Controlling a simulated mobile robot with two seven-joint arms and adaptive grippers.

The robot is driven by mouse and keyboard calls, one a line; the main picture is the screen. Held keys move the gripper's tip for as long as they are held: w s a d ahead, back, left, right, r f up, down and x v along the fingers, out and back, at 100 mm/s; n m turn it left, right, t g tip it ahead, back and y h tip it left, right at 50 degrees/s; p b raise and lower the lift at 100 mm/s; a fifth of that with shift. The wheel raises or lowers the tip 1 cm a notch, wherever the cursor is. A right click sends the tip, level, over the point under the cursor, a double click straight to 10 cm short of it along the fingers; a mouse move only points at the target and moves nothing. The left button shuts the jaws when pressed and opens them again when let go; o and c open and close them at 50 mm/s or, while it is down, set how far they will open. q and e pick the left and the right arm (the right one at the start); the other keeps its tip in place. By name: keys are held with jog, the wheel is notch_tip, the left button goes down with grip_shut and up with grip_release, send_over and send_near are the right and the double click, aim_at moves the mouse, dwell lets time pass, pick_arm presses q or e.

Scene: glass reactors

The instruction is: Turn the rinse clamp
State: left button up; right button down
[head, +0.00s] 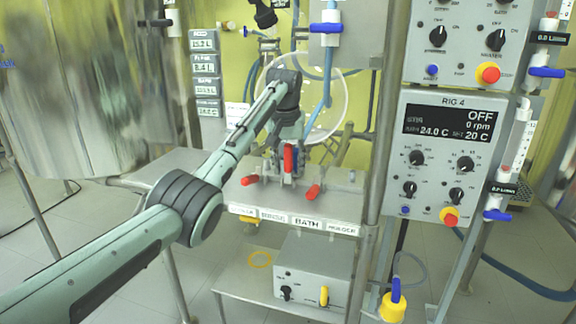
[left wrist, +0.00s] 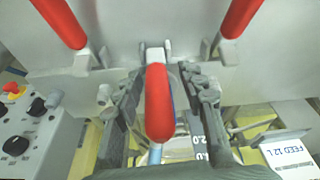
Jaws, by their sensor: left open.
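A row of red-handled clamps sits on a metal shelf (head: 335,208). The middle red handle (head: 289,158) stands upright, with a left red handle (head: 250,180) and a right red handle (head: 313,191) lying lower. My left gripper (head: 288,148) is over the middle clamp. In the left wrist view the middle handle (left wrist: 158,105) lies between the open fingers of my left gripper (left wrist: 166,74), with no clear contact. The other handles (left wrist: 60,22) (left wrist: 240,18) are outside the fingers. My right gripper is not in view.
A grey box (head: 315,262) sits on the lower shelf. A large shiny vessel (head: 75,90) is at the left. A glass ring (head: 340,110) and blue tubing are behind my arm.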

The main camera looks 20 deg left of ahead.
aim_at(287, 146)
pick_arm(q)
jog(key=v, duration=1.2)
